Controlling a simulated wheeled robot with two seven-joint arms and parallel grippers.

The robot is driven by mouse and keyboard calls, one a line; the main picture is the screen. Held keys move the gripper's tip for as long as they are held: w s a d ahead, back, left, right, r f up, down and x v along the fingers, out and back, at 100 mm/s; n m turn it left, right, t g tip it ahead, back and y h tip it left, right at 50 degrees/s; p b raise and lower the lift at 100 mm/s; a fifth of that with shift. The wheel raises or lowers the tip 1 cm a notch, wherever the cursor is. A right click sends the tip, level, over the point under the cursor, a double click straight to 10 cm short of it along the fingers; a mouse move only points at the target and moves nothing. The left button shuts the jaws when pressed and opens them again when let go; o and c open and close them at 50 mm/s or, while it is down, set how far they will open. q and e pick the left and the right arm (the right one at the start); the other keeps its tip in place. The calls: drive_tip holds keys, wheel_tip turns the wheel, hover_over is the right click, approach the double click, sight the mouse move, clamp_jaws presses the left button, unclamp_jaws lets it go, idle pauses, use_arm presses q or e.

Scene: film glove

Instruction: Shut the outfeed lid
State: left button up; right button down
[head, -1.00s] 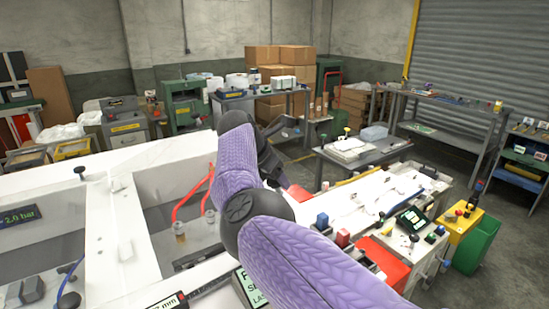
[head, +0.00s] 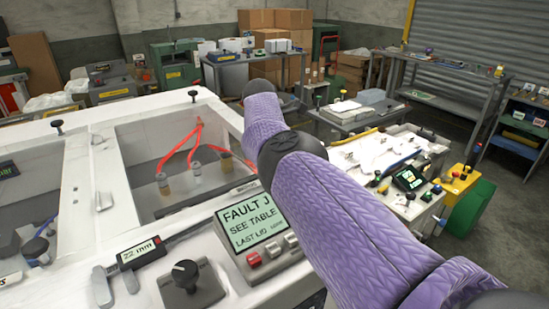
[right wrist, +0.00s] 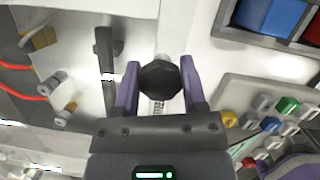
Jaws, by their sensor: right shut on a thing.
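My right gripper (right wrist: 160,70) is shut on a round black knob (right wrist: 161,80) in the right wrist view, one purple finger on each side of it. A white surface with a small printed scale lies below the knob. In the head view my purple right arm hides the gripper and the knob. A white machine (head: 88,128) with windowed bays fills the left. Its right bay (head: 180,185) shows red tubes and small fittings inside. I cannot tell which panel is the outfeed lid, nor how far open it stands. My left gripper is not in view.
A fault display (head: 252,225), a black control knob (head: 186,273) and a 22 mm readout (head: 141,253) stand at the machine's front. A black bar handle (right wrist: 106,65) is left of the gripper. A bench with buttons and a green bin (head: 470,207) are at right.

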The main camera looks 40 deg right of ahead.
drive_tip(key=shift+s+f, duration=0.1)
drive_tip(key=shift+f, duration=0.2)
drive_tip(key=c, duration=0.6)
unclamp_jaws()
drive_tip(key=o, duration=0.5)
drive_tip(key=shift+d, duration=0.1)
drive_tip(key=shift+c, duration=0.2)
drive_tip(key=v, duration=1)
